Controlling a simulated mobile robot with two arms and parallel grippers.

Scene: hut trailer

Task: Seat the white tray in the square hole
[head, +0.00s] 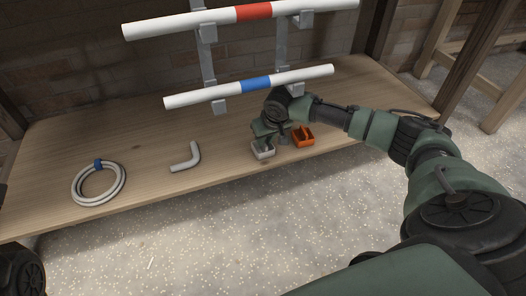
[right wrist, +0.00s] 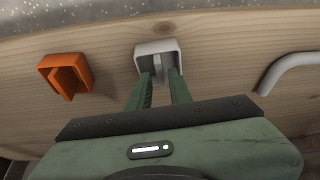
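The white tray (head: 264,153) is a small open square box on the wooden bench, near its front edge. It also shows in the right wrist view (right wrist: 141,57), with a thin upright strip in its middle. My right gripper (head: 267,137) is right above the tray, pointing down. In the right wrist view its two fingers (right wrist: 160,78) reach over the tray's near side, apart from each other, with the strip between their tips. Contact with the strip cannot be made out. My left gripper is out of view. No square hole can be made out.
An orange tray (head: 303,137) sits just right of the white one. A grey elbow pipe (head: 187,158) and a coiled hose (head: 98,201) lie on the bench (head: 145,180) to the left. Two white pipes on brackets, one with a blue band (head: 256,85), stand behind.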

